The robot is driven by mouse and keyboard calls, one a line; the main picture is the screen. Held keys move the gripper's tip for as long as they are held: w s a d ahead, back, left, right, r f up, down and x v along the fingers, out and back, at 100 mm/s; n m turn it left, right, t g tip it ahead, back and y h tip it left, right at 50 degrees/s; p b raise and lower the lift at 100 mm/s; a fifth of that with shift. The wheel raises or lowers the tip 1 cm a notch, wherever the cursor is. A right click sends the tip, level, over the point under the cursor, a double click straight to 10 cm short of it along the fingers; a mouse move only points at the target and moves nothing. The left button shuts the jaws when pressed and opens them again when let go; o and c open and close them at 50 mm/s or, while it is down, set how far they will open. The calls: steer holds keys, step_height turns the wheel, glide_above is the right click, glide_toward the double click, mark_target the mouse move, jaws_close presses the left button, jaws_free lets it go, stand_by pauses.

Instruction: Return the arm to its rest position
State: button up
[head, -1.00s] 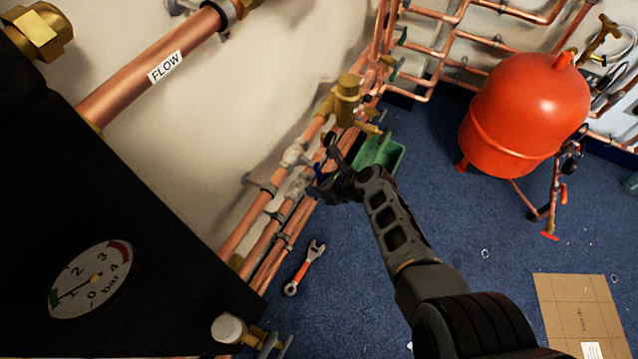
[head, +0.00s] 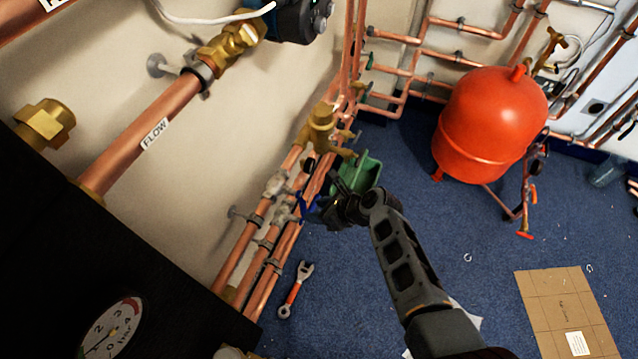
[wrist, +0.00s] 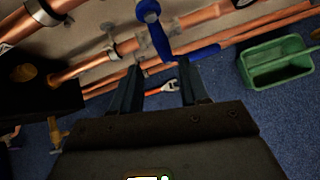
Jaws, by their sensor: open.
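My gripper (head: 322,207) is at the end of my dark arm, close to the copper pipes along the wall in the head view. In the wrist view my gripper (wrist: 160,78) shows two dark fingers apart, with nothing between them but floor and a wrench farther off. A blue lever handle (wrist: 180,50) on the pipes is just beyond the fingertips. The blue handle also shows in the head view (head: 303,206), beside the gripper. I cannot tell whether the fingers touch it.
A brass valve (head: 321,125) sits on the pipes. A green tray (head: 367,173) is on the blue floor below. An orange-handled wrench (head: 295,290) lies near the pipes. A red tank (head: 490,125) stands at the right. Cardboard (head: 570,312) lies on open floor.

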steer(key=s+d+f+n+t+h, duration=0.2)
steer(key=s+d+f+n+h, duration=0.15)
steer(key=s+d, duration=0.75)
steer(key=s+d+r+n+t+h, duration=0.2)
steer(key=s+d+r+n+t, duration=0.15)
steer(key=s+d+n, duration=0.75)
steer(key=s+d+r+n+t+h+p, duration=0.1)
steer(key=s+d+r+n+t+h, duration=0.2)
steer(key=s+r, duration=1.2)
steer(key=s+a+r+n+t, duration=0.1)
steer(key=s+r+n, duration=0.1)
steer(key=r, duration=0.7)
steer(key=s+a+r+n+t, duration=0.1)
steer(key=s+r+n, duration=0.2)
steer(key=r, duration=0.7)
steer(key=shift+r+n+y, duration=0.3)
steer(key=shift+n+y, duration=0.05)
steer(key=shift+n, duration=0.6)
